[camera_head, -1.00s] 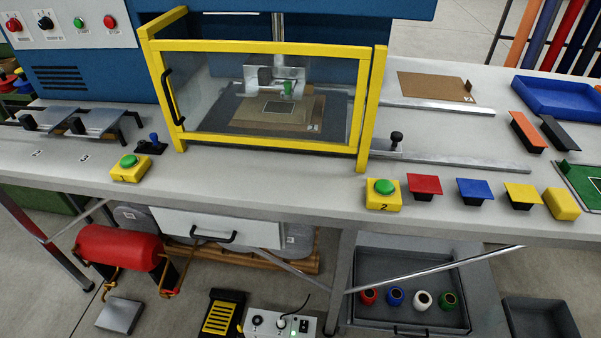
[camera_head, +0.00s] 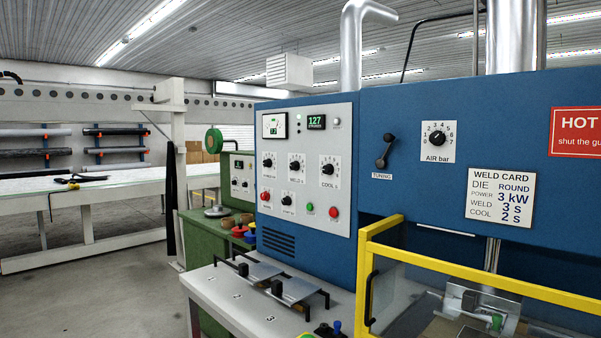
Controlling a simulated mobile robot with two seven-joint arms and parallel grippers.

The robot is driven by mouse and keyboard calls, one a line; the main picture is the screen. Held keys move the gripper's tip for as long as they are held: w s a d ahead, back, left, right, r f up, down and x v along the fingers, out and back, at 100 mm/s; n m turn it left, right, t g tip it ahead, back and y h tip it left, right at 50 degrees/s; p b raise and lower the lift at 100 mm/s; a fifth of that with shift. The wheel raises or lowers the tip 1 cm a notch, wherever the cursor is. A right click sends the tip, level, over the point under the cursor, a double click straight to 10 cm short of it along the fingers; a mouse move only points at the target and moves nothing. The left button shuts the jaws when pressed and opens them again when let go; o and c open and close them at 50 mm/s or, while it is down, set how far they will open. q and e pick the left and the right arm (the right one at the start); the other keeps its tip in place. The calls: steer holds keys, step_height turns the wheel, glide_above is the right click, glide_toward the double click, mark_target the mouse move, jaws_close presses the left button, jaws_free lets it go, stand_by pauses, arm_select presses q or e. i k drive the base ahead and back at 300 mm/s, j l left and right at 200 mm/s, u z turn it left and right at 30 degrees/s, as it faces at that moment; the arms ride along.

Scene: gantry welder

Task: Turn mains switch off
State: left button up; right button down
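The blue welder's light grey control panel (camera_head: 307,160) is in the middle of the head view. A red rotary switch (camera_head: 265,195) sits at the lower left of this panel, with a small label under it that is too small to read surely; it looks like the mains switch. I cannot tell its exact setting. A black knob (camera_head: 288,197) is just right of it, then a green button (camera_head: 310,208) and a red button (camera_head: 333,212). A lit green display (camera_head: 316,122) reads 127. Neither of my grippers is in view.
The yellow-framed guard (camera_head: 365,265) stands at the lower right, in front of the blue housing. Black-handled metal plates (camera_head: 262,283) lie on the grey bench below the panel. A green cabinet (camera_head: 215,235) stands left of the welder. Open floor (camera_head: 100,300) is at the left.

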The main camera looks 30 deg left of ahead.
mark_target(265, 197)
steer(key=u, duration=0.25)
steer(key=i+j+u, duration=0.2)
steer(key=j, duration=0.15)
steer(key=j+u, duration=0.25)
steer(key=j, duration=0.15)
steer(key=i+j+u, duration=0.4)
steer(key=j, duration=0.25)
steer(key=i+j+u, duration=0.2)
steer(key=j+u, duration=0.25)
steer(key=i+j+u, duration=0.25)
steer(key=u, duration=0.2)
steer(key=i+j+u, duration=0.25)
steer(key=i, duration=0.35)
steer(key=i+u, duration=0.25)
steer(key=i, duration=0.35)
steer(key=i+z, duration=0.25)
steer(key=i, duration=0.4)
steer(key=i+j+z, duration=0.25)
steer(key=i, duration=0.35)
steer(key=i+z, duration=1.05)
